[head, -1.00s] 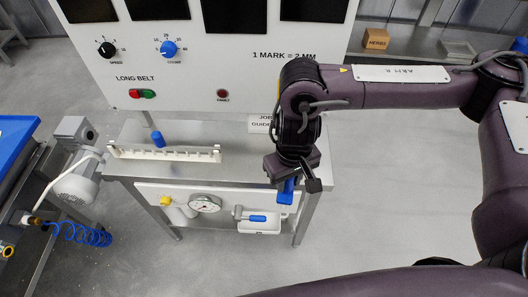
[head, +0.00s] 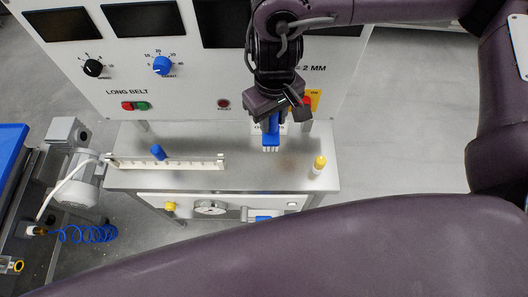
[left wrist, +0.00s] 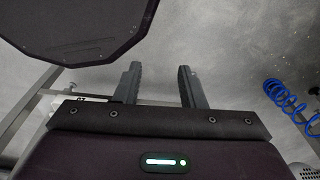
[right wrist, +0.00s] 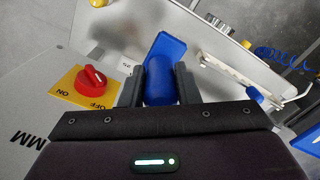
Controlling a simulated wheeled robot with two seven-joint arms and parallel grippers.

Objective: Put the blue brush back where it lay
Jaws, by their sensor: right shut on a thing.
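The blue brush (head: 271,138) hangs from my right gripper (head: 268,119), its pale bristle end pointing down. It is over the right part of the steel bench top (head: 240,177); I cannot tell whether it touches it. In the right wrist view the brush (right wrist: 163,78) sits between the shut fingers of the right gripper (right wrist: 160,92), with its wide blue part beyond them. In the left wrist view my left gripper (left wrist: 160,84) is open and empty, with floor behind it. The left gripper is hidden in the head view.
A white notched rail (head: 190,163) with a blue piece (head: 158,152) is at the left on the bench. A yellow-topped bottle (head: 319,166) stands at the right. The control panel (head: 190,98) rises behind, with a red switch (right wrist: 91,78). The bench middle is clear.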

